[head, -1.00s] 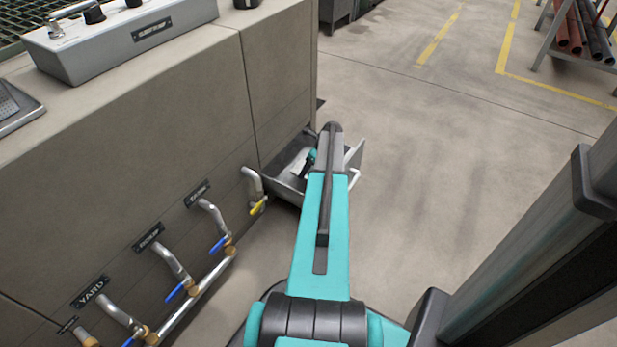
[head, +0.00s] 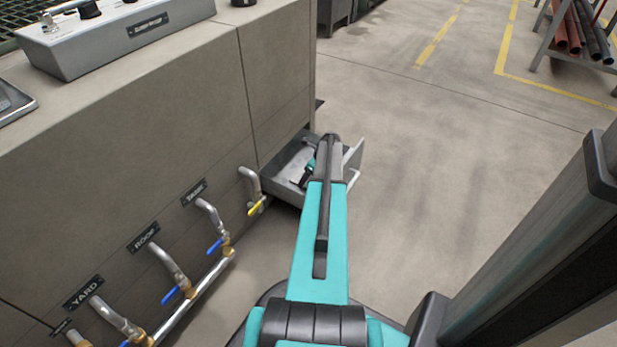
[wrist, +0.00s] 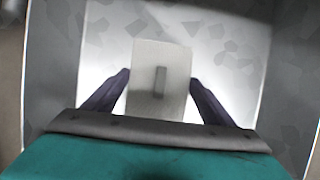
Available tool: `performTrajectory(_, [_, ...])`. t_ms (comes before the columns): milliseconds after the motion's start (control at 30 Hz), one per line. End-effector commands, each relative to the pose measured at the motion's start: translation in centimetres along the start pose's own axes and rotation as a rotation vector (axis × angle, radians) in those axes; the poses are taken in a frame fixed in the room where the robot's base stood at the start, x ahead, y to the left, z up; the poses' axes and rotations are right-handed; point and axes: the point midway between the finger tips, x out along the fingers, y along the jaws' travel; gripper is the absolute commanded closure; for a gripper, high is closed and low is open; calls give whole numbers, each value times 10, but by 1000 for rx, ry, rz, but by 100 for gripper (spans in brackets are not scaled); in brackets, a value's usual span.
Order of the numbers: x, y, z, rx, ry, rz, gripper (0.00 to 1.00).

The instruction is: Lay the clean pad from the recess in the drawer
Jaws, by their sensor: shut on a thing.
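The drawer (head: 289,160) stands pulled out low at the end of the grey cabinet. My gripper (wrist: 160,90) is inside the drawer, seen in the wrist view with one dark finger on each side of a pale rectangular pad. The pad (wrist: 174,56) has a small grey raised grip in its middle, and the fingers are shut on the pad's sides. The drawer floor shows bright beneath it; whether the pad touches the floor I cannot tell. The recess cannot be made out.
Drawer walls (wrist: 53,75) rise close on both sides of my gripper. Pipes with blue-handled valves (head: 216,246) and a yellow-handled one (head: 257,207) stick out of the cabinet front near the drawer. Open floor (head: 440,150) lies to the right.

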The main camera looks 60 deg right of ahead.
Motion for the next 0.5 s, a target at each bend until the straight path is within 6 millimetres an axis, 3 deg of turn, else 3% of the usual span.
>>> performTrajectory(367, [2, 0, 0, -1, 0, 0, 44])
performTrajectory(400, [2, 0, 0, -1, 0, 0, 18])
performTrajectory(500, [2, 0, 0, -1, 0, 0, 4])
